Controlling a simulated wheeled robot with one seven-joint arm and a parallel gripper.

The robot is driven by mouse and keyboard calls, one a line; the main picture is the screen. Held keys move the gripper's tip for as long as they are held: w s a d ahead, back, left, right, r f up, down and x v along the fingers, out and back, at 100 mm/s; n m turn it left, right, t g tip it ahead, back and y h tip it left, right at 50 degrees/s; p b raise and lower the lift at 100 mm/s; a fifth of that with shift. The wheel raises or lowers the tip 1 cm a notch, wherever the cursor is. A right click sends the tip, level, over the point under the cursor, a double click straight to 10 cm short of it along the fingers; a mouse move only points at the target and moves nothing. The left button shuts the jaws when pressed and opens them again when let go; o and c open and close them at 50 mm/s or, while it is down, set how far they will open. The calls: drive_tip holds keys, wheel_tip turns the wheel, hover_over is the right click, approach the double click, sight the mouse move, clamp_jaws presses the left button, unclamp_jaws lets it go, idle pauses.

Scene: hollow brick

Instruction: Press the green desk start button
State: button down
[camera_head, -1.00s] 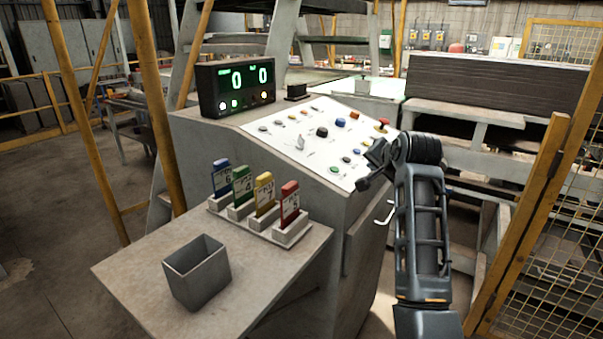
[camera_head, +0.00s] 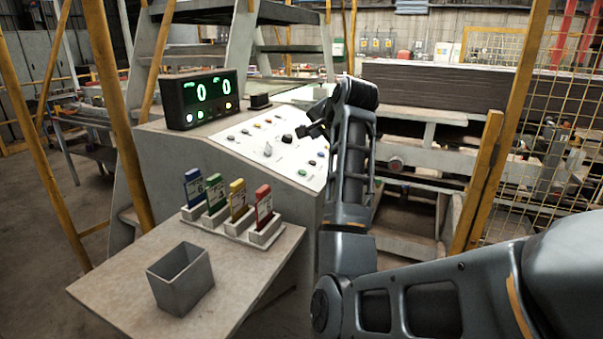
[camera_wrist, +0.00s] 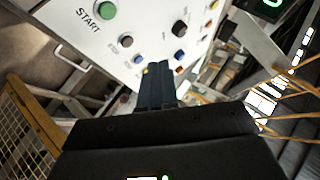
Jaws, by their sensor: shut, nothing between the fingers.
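The green start button (camera_wrist: 106,10) sits on the white sloped panel (camera_wrist: 60,10) in the wrist view, beside the printed word START. In the head view a small green button (camera_head: 302,172) shows near the lower edge of the panel (camera_head: 285,150). My gripper (camera_head: 312,130) is over the right part of the panel, partly hidden by my arm. In the wrist view my gripper (camera_wrist: 156,70) is shut and empty. Its fingertips appear below and right of the green button, apart from it. Whether they touch the panel is unclear.
A display (camera_head: 208,98) with two green zeros stands on the desk's back left. A grey bin (camera_head: 180,280) and a holder with coloured cards (camera_head: 230,222) are on the side shelf (camera_head: 115,290). A yellow mesh fence (camera_head: 560,130) stands on the right.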

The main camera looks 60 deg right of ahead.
drive_tip(key=b, duration=0.5)
hover_over(306, 178)
drive_tip(key=s, duration=0.1)
wheel_tip(306, 178, down, 7)
drive_tip(key=shift+d+r, duration=0.1)
drive_tip(key=shift+r, duration=0.05)
drive_tip(key=shift+w+f+b, duration=0.25)
drive_tip(key=shift+f+b, duration=0.05)
drive_tip(key=shift+f, duration=0.55)
idle(0.8)
drive_tip(key=shift+w+f, duration=0.15)
drive_tip(key=shift+f, duration=0.25)
drive_tip(key=shift+w+f, duration=0.1)
drive_tip(key=shift+f, duration=0.3)
idle(0.6)
drive_tip(key=shift+r, duration=0.1)
drive_tip(key=shift+s+r+p, duration=0.25)
drive_tip(key=shift+r+p, duration=0.45)
drive_tip(key=shift+p, duration=0.2)
drive_tip(key=shift+r, duration=0.1)
